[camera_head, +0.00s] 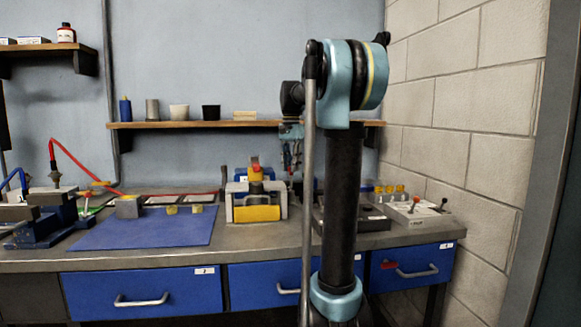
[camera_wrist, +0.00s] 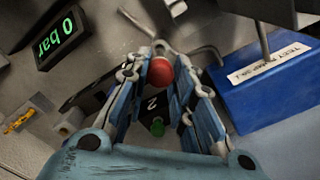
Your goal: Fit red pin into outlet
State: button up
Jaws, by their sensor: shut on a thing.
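My gripper (camera_wrist: 161,62) is shut on a red, round-ended piece (camera_wrist: 160,73), which I take for the red pin. Only its rounded red end shows between the fingertips in the wrist view; the rest is hidden. A grey metal fitting (camera_wrist: 161,46) shows just beyond the fingertips. I cannot tell whether it is the outlet, or whether the red piece touches it.
A blue test pump block (camera_wrist: 265,95) with a metal rod stands close right of my fingers. A display (camera_wrist: 62,38) reading 0 bar is at upper left. A yellow-grey machine (camera_head: 256,201) stands on the bench beside a blue mat (camera_head: 150,230). A shelf (camera_head: 200,124) runs behind.

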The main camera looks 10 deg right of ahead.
aim_at(291, 176)
jog(key=shift+f, duration=2.85)
dwell(1.9)
jog(key=o, duration=1.1)
jog(key=shift+c, duration=0.2)
jog(key=shift+o, duration=0.5)
jog(key=shift+o, duration=1.1)
jog(key=shift+r, duration=3.5)
